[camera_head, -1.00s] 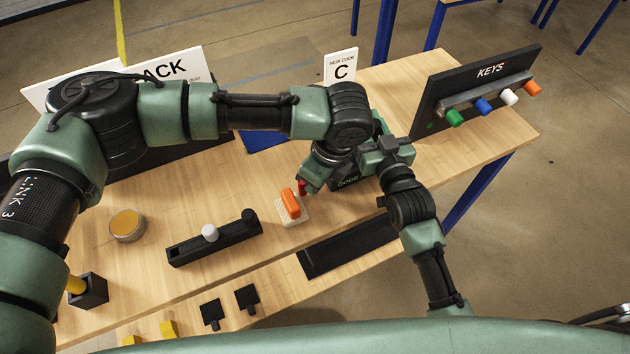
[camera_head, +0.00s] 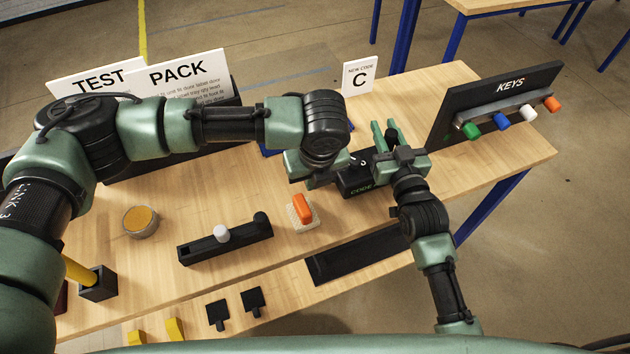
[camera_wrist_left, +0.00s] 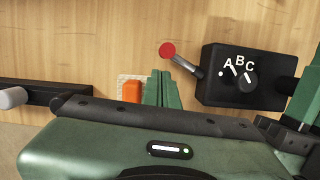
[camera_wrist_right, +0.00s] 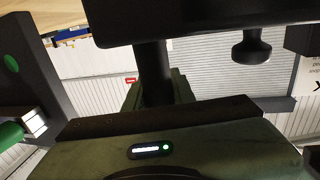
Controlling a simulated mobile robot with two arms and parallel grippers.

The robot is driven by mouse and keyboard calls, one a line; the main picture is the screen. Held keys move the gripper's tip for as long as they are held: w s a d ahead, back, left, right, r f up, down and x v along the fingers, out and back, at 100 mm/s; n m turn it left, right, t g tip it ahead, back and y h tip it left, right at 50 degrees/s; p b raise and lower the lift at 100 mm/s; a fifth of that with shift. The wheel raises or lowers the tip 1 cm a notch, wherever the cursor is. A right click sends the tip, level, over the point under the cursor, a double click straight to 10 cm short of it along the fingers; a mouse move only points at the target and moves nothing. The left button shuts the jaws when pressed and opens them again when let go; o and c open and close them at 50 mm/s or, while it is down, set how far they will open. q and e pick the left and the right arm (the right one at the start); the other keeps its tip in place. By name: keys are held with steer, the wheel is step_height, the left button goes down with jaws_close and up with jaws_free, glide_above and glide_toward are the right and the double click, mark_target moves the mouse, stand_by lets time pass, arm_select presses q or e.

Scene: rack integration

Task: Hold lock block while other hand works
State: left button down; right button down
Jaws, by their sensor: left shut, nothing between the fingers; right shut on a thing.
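In the head view my left arm hides the knob.
An orange piece on a white pad (camera_head: 303,210) lies close to my left fingers. A black holder with a white peg (camera_head: 222,233) and a round tin (camera_head: 140,222) are further left. The KEYS rack (camera_head: 500,100) stands at the right, a C sign (camera_head: 359,77) behind.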

arm_select(q)
steer(key=shift+d, duration=0.2)
arm_select(e)
steer(key=shift+f, duration=0.15)
arm_select(q)
steer(key=shift+s+d, duration=0.25)
steer(key=shift+d, duration=0.35)
steer(key=shift+s, duration=0.1)
steer(key=shift+s, duration=0.4)
steer(key=s, duration=0.3)
steer(key=shift+d, duration=0.25)
steer(key=v, duration=1)
steer(key=shift+a, duration=0.25)
steer(key=shift+s+r, duration=0.1)
